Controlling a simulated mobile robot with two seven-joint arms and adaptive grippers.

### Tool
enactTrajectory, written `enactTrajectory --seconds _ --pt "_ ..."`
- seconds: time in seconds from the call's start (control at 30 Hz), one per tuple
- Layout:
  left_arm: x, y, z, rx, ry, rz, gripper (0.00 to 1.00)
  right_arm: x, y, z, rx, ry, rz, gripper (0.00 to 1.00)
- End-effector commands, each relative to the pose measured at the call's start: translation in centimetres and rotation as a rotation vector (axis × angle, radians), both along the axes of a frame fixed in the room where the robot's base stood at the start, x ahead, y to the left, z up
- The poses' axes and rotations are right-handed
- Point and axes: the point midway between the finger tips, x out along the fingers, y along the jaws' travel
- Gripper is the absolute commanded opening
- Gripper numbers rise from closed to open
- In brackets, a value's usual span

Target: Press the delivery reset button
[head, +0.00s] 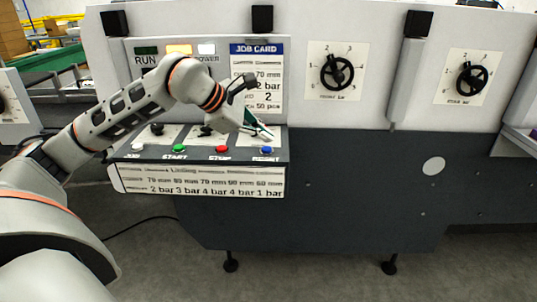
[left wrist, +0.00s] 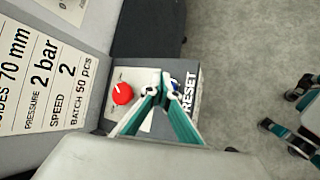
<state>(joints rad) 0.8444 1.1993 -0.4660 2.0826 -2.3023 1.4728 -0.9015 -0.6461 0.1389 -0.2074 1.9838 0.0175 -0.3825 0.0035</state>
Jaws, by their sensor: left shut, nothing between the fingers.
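The control panel (head: 200,140) has a blue button (head: 267,150) labelled RESET at its right end. My left gripper (head: 268,136) is shut and empty, its fingertips close above this button. In the left wrist view the closed fingertips (left wrist: 160,88) cover most of the blue button (left wrist: 174,82), beside the word RESET. I cannot tell whether they touch it. My right gripper (left wrist: 288,108) shows at the right edge of the left wrist view, its fingers apart and apparently empty.
A red stop button (head: 222,150) and a green start button (head: 180,149) sit left of the blue one. A red knob (left wrist: 122,93) is behind the fingertips in the wrist view. The job card (head: 258,75) stands upright behind.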

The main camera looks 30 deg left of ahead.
Motion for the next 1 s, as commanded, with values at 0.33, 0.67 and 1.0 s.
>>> enactTrajectory --seconds 0.33,0.67,1.0 --pt "-0.01 -0.02 -0.26 0.0 -0.002 -0.001 0.0 1.03 -0.26 0.88 -0.003 -0.026 -0.002 0.0" --pt "-0.01 -0.02 -0.29 0.0 -0.002 -0.001 0.0 0.74 -0.2 0.37 -0.004 -0.016 -0.002 0.0" --pt "-0.01 -0.03 -0.3 0.0 -0.002 -0.001 0.0 0.55 -0.05 0.19 -0.003 -0.012 0.001 0.0"
